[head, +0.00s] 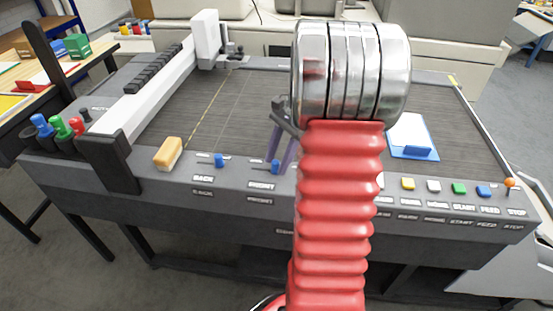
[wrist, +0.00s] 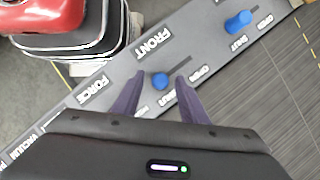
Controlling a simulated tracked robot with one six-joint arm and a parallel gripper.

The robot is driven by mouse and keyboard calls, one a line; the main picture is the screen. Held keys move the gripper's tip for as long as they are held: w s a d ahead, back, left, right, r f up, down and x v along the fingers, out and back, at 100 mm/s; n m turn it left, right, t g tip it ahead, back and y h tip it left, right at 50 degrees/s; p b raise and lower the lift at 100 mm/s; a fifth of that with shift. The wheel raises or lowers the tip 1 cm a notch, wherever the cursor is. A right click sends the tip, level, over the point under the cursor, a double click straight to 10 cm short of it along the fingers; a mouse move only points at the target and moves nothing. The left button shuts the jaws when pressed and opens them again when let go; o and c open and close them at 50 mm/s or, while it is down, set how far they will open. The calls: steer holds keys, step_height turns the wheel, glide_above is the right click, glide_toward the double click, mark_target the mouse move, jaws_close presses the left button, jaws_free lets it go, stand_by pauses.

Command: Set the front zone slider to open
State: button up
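The front zone slider has a round blue knob (wrist: 160,81) in a slot beside the FRONT label. The knob sits at the SHUT end, and the OPEN label is at the slot's other end. In the head view the knob (head: 275,167) shows on the near panel, just below my gripper. My gripper (wrist: 160,77) is open, its two purple fingers spread on either side of the knob with gaps showing. I cannot tell how far the tips are above the panel. In the head view my arm hides part of the gripper (head: 283,160).
The BACK slider's blue knob (wrist: 238,21) stands close by, also at its SHUT end. An orange-tan block (head: 168,154) lies left of the sliders. The dark bed (head: 230,110) behind is mostly clear.

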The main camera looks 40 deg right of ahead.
steer(key=shift+c, duration=0.6)
jaws_close()
